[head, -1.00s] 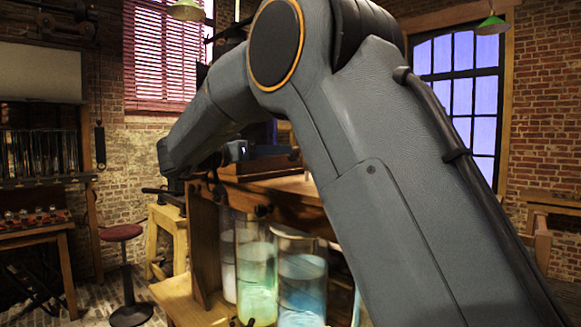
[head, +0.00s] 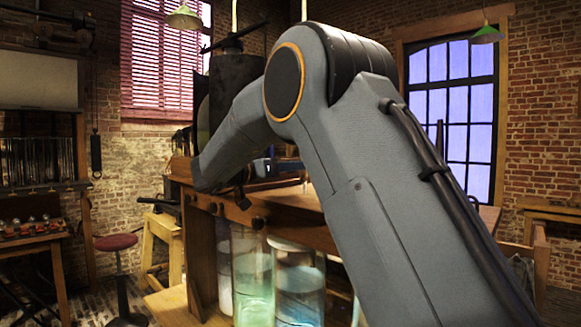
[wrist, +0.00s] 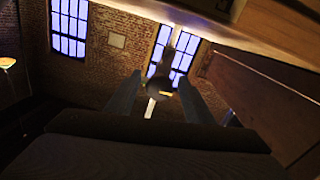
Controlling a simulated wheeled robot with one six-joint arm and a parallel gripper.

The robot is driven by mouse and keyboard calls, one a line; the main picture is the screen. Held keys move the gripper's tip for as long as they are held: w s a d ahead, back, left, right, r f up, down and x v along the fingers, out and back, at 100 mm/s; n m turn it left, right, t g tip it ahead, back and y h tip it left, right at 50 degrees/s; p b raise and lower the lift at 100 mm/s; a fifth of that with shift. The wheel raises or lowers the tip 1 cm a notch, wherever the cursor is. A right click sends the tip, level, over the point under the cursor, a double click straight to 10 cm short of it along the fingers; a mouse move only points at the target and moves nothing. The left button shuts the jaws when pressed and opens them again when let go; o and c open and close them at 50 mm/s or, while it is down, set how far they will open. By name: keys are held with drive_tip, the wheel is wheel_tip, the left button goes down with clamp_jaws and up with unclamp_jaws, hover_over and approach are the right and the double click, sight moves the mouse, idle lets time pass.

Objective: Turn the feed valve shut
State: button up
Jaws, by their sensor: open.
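My gripper (wrist: 160,77) shows in the wrist view with its two fingers apart. A small dark rounded thing (wrist: 160,85) with a pale strip below it appears between the fingers. It is too dim and blurred to say whether it is the feed valve or whether the fingers touch it. In the head view my arm hides the gripper, and its wrist end is at the bench's left front. No feed valve can be made out for certain there. Glass jars with green liquid (head: 253,285) and bluish liquid (head: 298,290) stand under the bench top.
The wooden bench (head: 300,200) has dark round knobs along its front edge. A dark cylinder (head: 232,85) with a cross handle rises behind my arm. A red-topped stool (head: 117,242) and a yellow wooden trestle (head: 162,238) stand at left. Clear floor is between stool and left table.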

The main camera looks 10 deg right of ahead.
drive_tip(key=c, duration=1)
drive_tip(key=shift+c, duration=0.2)
drive_tip(key=shift+m, duration=0.4)
drive_tip(key=m+b, duration=0.2)
drive_tip(key=m, duration=0.1)
drive_tip(key=shift+m, duration=0.3)
drive_tip(key=m+b, duration=0.3)
drive_tip(key=m, duration=0.1)
drive_tip(key=shift+f+y, duration=0.1)
drive_tip(key=shift+y, duration=0.2)
drive_tip(key=m+b, duration=0.5)
drive_tip(key=shift+m+t+y+b, duration=0.3)
drive_tip(key=shift+m+y+b, duration=0.1)
drive_tip(key=shift+m+b, duration=1.4)
